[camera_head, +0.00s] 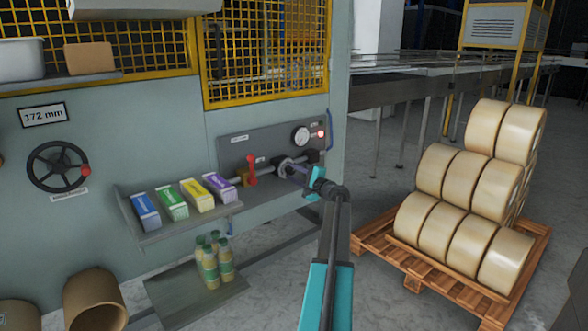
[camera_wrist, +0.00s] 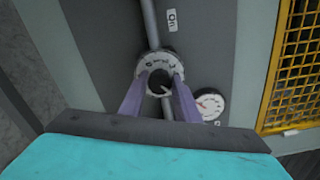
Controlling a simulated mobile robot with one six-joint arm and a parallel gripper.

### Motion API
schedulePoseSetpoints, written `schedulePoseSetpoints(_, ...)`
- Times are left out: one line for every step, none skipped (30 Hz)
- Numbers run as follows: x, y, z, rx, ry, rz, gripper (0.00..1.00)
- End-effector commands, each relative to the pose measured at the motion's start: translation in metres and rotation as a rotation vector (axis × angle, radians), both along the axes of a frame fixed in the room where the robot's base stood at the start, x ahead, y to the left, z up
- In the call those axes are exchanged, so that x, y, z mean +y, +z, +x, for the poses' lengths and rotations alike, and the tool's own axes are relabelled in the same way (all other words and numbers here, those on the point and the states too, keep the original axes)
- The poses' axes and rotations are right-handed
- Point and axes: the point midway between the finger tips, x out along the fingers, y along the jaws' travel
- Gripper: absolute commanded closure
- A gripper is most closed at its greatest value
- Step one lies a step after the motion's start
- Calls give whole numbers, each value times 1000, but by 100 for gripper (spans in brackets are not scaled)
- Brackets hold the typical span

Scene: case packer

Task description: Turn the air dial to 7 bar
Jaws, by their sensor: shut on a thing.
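The air dial (camera_wrist: 160,62) has a pale ring with printed numbers around a black centre knob. It shows in the wrist view, mounted on a grey panel in line with a pipe. My gripper (camera_wrist: 159,88) is shut on the dial, with one purple finger on each side of the knob. In the head view my gripper (camera_head: 293,169) reaches the panel from the lower right and partly covers the dial (camera_head: 283,162). A round white pressure gauge (camera_head: 301,136) sits just above the dial in the head view. Its reading is too small to tell. The dial's setting is unclear.
A red lever (camera_head: 251,169) stands left of the dial, and a red lamp (camera_head: 320,133) glows beside the gauge. A shelf (camera_head: 150,236) with several coloured cartons juts out at left. A pallet (camera_head: 405,262) of large rolls stands at right.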

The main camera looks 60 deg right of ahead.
Motion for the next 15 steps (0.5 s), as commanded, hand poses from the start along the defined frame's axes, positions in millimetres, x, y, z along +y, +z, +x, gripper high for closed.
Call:
schedulePoseSetpoints(-1,4,0,-13,-2,42,93)
schedulePoseSetpoints(-1,4,0,-22,-2,69,93)
schedulePoseSetpoints(-1,4,0,-34,-2,106,93)
schedulePoseSetpoints(-1,4,0,-43,-2,132,93)
schedulePoseSetpoints(-1,4,-1,-52,-2,160,93)
schedulePoseSetpoints(-1,5,-1,-65,-2,195,93)
schedulePoseSetpoints(-2,5,-1,-74,-3,223,93)
schedulePoseSetpoints(-2,5,-1,-83,-3,250,93)
schedulePoseSetpoints(-2,5,-2,-95,-3,286,93)
schedulePoseSetpoints(-2,5,-2,-103,-3,311,93)
schedulePoseSetpoints(-2,5,-2,-112,-3,338,93)
schedulePoseSetpoints(-2,5,-2,-124,-3,373,93)
schedulePoseSetpoints(-2,5,-2,-132,-3,399,93)
schedulePoseSetpoints(-2,5,-2,-141,-3,423,93)
schedulePoseSetpoints(-2,5,-2,-152,-3,454,93)
